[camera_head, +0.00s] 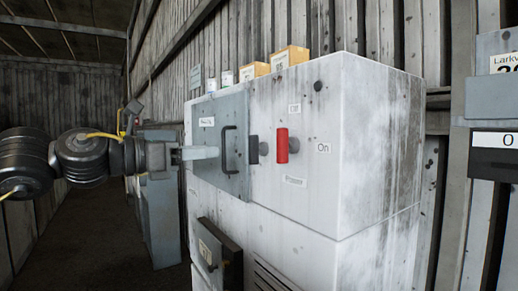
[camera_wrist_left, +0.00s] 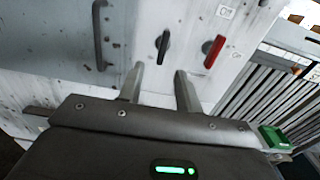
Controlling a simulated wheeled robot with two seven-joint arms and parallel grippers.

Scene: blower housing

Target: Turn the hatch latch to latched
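The hatch (camera_head: 207,137) is a grey panel with a dark bar handle (camera_head: 227,150) on the front of a white cabinet; it looks closed. The hatch latch (camera_head: 253,149) is a dark piece just right of the hatch edge. In the left wrist view the latch (camera_wrist_left: 163,46) is a dark, roughly upright lever, tilted slightly. My left gripper (camera_head: 212,153) is in front of the hatch, left of the latch in the head view. In the left wrist view its two fingers (camera_wrist_left: 160,82) are apart with nothing between them, and the latch shows beyond them. My right gripper is out of view.
A red switch handle (camera_head: 282,146) stands upright close right of the latch, between Off and On labels. Small boxes (camera_head: 289,57) sit on the cabinet top. A lower dark-framed panel (camera_head: 231,265) juts out below the hatch. Grey boxes (camera_head: 494,97) are on the wall at right.

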